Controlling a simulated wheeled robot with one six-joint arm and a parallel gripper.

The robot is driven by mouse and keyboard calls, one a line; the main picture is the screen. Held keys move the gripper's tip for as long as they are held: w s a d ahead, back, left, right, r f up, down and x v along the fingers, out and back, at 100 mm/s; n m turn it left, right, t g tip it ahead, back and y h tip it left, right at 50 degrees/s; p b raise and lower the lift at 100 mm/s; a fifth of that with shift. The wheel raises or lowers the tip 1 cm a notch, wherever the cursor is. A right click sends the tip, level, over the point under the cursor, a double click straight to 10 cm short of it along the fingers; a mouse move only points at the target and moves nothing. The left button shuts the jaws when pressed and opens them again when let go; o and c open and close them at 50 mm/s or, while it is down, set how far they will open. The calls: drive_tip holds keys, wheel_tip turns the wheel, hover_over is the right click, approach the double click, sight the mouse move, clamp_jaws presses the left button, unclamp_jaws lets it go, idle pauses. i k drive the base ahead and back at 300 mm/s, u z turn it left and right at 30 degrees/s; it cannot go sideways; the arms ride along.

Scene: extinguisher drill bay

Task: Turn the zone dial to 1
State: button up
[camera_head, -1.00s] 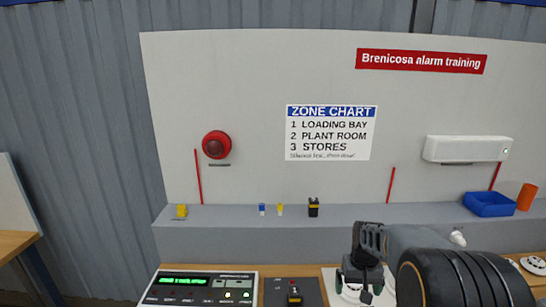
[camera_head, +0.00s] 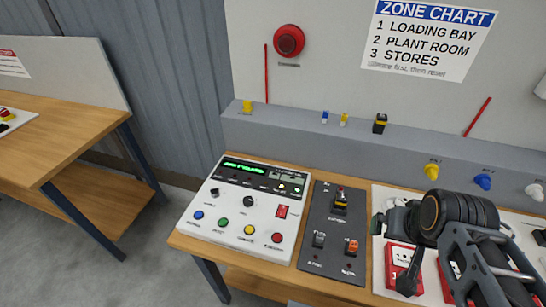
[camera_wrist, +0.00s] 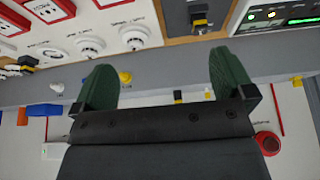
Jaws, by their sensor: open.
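The white control panel (camera_head: 270,244) lies on the wooden bench in the head view, with a lit green display. It carries two black knobs, one at the left (camera_head: 214,192) and one nearer the middle (camera_head: 248,201). Their labels are too small to read, so I cannot tell which is the zone dial or where it points. In the wrist view my gripper (camera_wrist: 165,75) is open, its two dark green fingers wide apart with nothing between them. It is right of the panel, apart from the knobs. The panel's corner (camera_wrist: 282,16) shows at the wrist view's top right.
A dark switch plate (camera_head: 331,262) with several switches stands between the panel and my arm. Red call points (camera_head: 399,258) are by the arm. A grey ledge (camera_head: 290,132) with small coloured items runs behind, under a red sounder (camera_head: 289,41). Space above the panel is clear.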

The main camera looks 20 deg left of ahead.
sight(248, 201)
drive_tip(key=k, duration=1.1)
drive_tip(key=u, duration=0.75)
drive_tip(key=i, duration=0.8)
drive_tip(key=z, duration=0.25)
drive_tip(key=k, duration=1.05)
drive_tip(key=u, duration=0.6)
drive_tip(key=i, duration=1.55)
drive_tip(key=z, duration=0.5)
